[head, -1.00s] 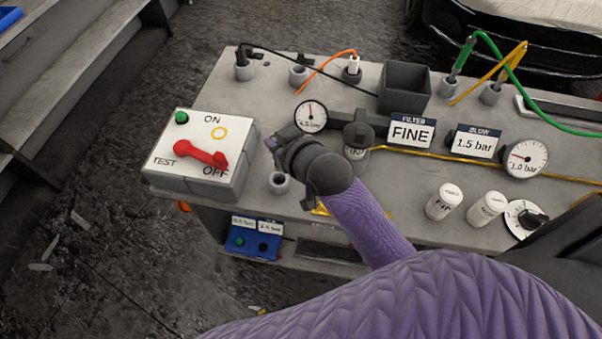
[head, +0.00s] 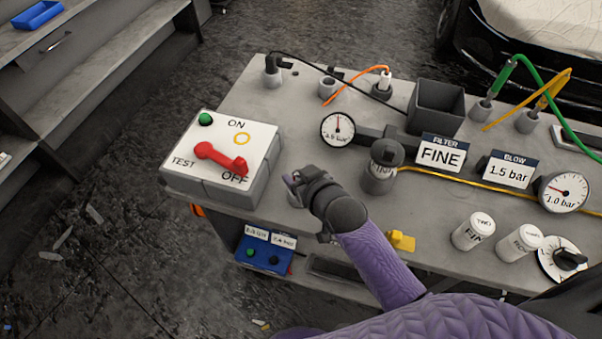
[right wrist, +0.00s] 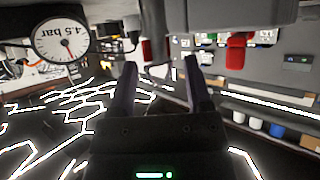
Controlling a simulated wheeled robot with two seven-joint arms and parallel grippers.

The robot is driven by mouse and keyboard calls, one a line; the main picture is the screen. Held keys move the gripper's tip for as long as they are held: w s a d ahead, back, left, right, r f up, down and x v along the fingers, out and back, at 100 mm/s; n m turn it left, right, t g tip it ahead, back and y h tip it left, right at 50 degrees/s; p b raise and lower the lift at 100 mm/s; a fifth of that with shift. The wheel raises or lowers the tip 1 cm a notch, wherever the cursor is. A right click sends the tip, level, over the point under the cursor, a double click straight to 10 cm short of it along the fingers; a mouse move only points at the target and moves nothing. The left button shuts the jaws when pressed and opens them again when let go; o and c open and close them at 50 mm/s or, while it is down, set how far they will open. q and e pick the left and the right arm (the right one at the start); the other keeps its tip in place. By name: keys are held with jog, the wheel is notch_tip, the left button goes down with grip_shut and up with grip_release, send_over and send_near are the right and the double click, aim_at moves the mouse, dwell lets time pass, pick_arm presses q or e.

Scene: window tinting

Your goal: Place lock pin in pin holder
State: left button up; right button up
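My right gripper (head: 291,183) comes in from the lower right, low over the front of the bench. The right wrist view shows its two fingers (right wrist: 160,82) apart, with nothing seen between them. A small grey cup-like holder (head: 295,198) is just below the fingertips and partly hidden by them; I cannot tell whether they touch or whether it is the pin holder. A yellow piece (head: 401,241) lies near the bench's front edge, right of the gripper. I cannot make out a lock pin for sure. My left gripper is not in view.
A switch box with a red lever (head: 221,158) stands left of the gripper. A lidded grey canister (head: 382,168) stands close on its right, a round gauge (head: 338,129) behind. White bottles (head: 473,232) stand at right. The bench (head: 310,130) has free room behind the gripper.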

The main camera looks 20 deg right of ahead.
jog(key=p+v, duration=0.3)
jog(key=v, duration=0.9)
jog(key=shift+p, duration=0.3)
jog(key=shift+r, duration=0.1)
dwell(0.4)
